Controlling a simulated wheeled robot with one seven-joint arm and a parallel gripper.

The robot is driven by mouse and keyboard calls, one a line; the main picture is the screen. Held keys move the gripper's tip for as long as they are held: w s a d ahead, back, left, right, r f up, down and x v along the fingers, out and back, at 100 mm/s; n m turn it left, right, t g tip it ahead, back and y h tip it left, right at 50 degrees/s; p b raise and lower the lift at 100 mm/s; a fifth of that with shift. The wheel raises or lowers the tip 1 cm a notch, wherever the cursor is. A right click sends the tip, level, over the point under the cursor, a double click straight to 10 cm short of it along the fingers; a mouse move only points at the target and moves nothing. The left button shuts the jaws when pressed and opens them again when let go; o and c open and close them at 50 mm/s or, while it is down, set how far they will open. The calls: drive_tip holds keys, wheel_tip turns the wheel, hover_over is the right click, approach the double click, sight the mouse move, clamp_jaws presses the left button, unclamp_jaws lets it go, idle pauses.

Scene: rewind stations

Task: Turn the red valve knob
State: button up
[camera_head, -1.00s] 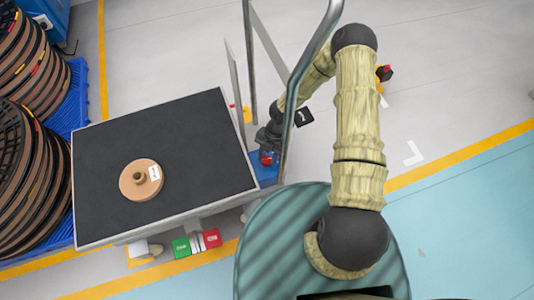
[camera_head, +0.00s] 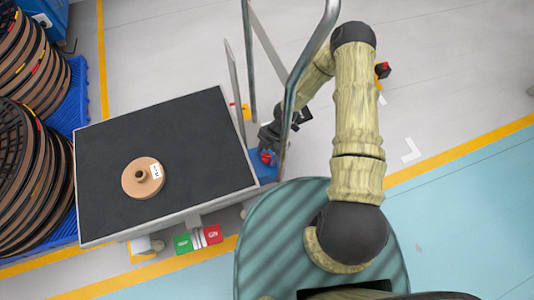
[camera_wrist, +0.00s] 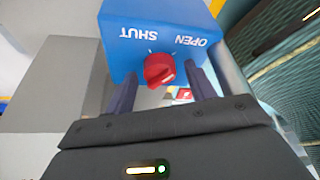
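The red valve knob (camera_wrist: 159,70) sits on the face of a blue box (camera_wrist: 160,28) marked SHUT and OPEN, with the lettering upside down in the wrist view. My gripper (camera_wrist: 160,73) is open, with one dark finger on each side of the knob and a visible gap on both sides. The fingertips reach about level with the knob. In the head view the knob (camera_head: 266,156) and blue box (camera_head: 266,171) show small beside the dark-topped table, partly hidden by my gripper (camera_head: 268,141) and a metal rail.
A dark-topped table (camera_head: 215,115) bears a tan spool (camera_head: 142,178). Metal rails (camera_head: 297,85) stand close to my arm. Green (camera_head: 183,244) and red (camera_head: 213,234) buttons are on the table's front. Large reels (camera_head: 30,180) stand at the left.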

drive_tip(key=shift+r, duration=0.1)
drive_tip(key=p+v, duration=0.5)
drive_tip(key=v, duration=1.2)
drive_tip(key=shift+w, duration=0.1)
drive_tip(key=shift+d, duration=0.1)
